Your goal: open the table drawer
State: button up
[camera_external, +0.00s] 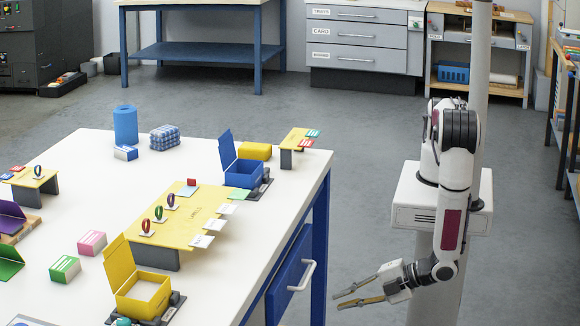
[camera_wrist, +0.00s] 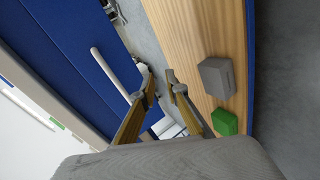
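The white-topped table (camera_external: 90,180) has a blue drawer (camera_external: 285,283) in its right side, and the drawer front looks flush with the table frame. Its white bar handle (camera_external: 304,276) stands out from the front. In the wrist view the handle (camera_wrist: 108,72) is a pale bar on the blue panel, left of my fingers. My gripper (camera_external: 336,301) is to the right of the handle and a little lower, apart from it. In the wrist view my gripper (camera_wrist: 158,76) is open, with nothing between the fingertips.
The tabletop holds an open yellow box (camera_external: 140,296), an open blue box (camera_external: 243,172) and a yellow label stand (camera_external: 195,218). The floor (camera_external: 365,180) beside the drawer is clear. The wrist view shows a wooden surface (camera_wrist: 195,40) with a grey block (camera_wrist: 216,77) and a green block (camera_wrist: 224,122).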

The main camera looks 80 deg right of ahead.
aim_at(310, 274)
notch_tip(310, 274, up, 7)
jog(key=w+d+n+t, duration=0.1)
jog(key=w+n+t, duration=0.1)
jog(key=t, duration=0.1)
jog(key=shift+w+h, duration=0.15)
jog(key=shift+h, duration=0.25)
jog(key=shift+w+f, duration=0.1)
jog(key=shift+f, duration=0.05)
jog(key=shift+x, duration=3.85)
grip_shut()
jog(key=shift+s, duration=0.2)
